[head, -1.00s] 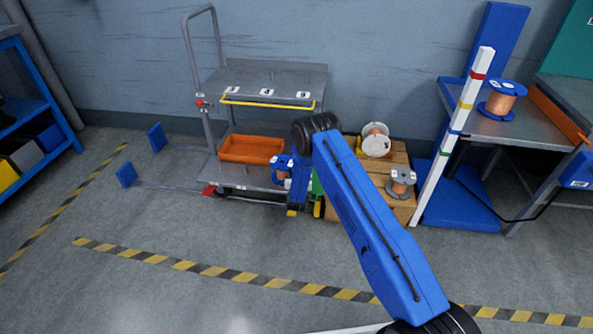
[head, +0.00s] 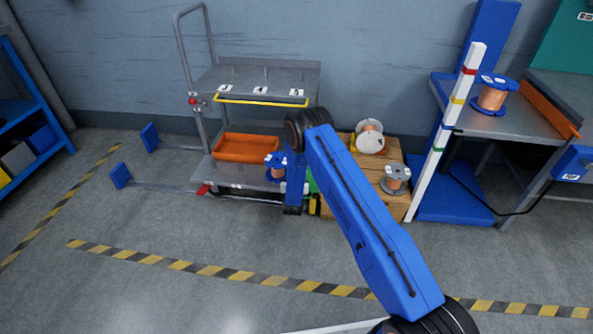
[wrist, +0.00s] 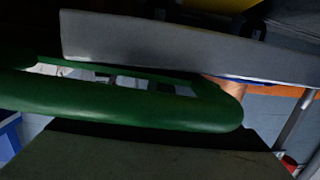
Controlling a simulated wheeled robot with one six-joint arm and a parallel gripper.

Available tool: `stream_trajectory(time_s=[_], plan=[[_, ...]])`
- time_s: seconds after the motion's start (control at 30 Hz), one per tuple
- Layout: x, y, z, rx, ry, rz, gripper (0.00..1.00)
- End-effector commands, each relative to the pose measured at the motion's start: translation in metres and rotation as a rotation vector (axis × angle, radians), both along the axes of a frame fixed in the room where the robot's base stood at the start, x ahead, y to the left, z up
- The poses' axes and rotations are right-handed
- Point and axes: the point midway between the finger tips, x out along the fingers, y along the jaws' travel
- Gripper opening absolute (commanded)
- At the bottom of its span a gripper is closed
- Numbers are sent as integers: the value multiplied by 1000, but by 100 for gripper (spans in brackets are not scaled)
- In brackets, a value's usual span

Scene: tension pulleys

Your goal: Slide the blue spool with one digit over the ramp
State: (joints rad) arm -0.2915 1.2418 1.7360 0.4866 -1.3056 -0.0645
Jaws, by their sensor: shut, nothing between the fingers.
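The blue spool (head: 276,165) with copper wire sits on the cart's lower deck (head: 235,173), just left of my wrist, which partly covers it. My gripper shows in the wrist view as a green ribbed finger (wrist: 235,108), shut and empty. Copper wire with a thin blue edge (wrist: 225,89) shows just behind the fingertip, mostly hidden by a grey plate (wrist: 190,42); whether they touch, I cannot tell. In the head view only a bit of green shows beside my wrist. I cannot clearly make out the ramp; my arm covers the gap between cart and pallet.
An orange bin (head: 246,148) stands on the lower deck, under the upper shelf (head: 260,75). A wooden pallet (head: 362,182) right of my wrist holds a white spool (head: 369,137) and a grey one (head: 395,179). Another blue spool (head: 493,95) stands on the right table. Front floor is clear.

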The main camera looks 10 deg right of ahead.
Motion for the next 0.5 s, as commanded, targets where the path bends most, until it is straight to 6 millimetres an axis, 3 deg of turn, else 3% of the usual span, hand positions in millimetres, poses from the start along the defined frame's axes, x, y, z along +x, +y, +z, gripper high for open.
stream_trajectory(time_s=[0.5], plan=[[-41, 12, -1, 0, 2, 1, 0]])
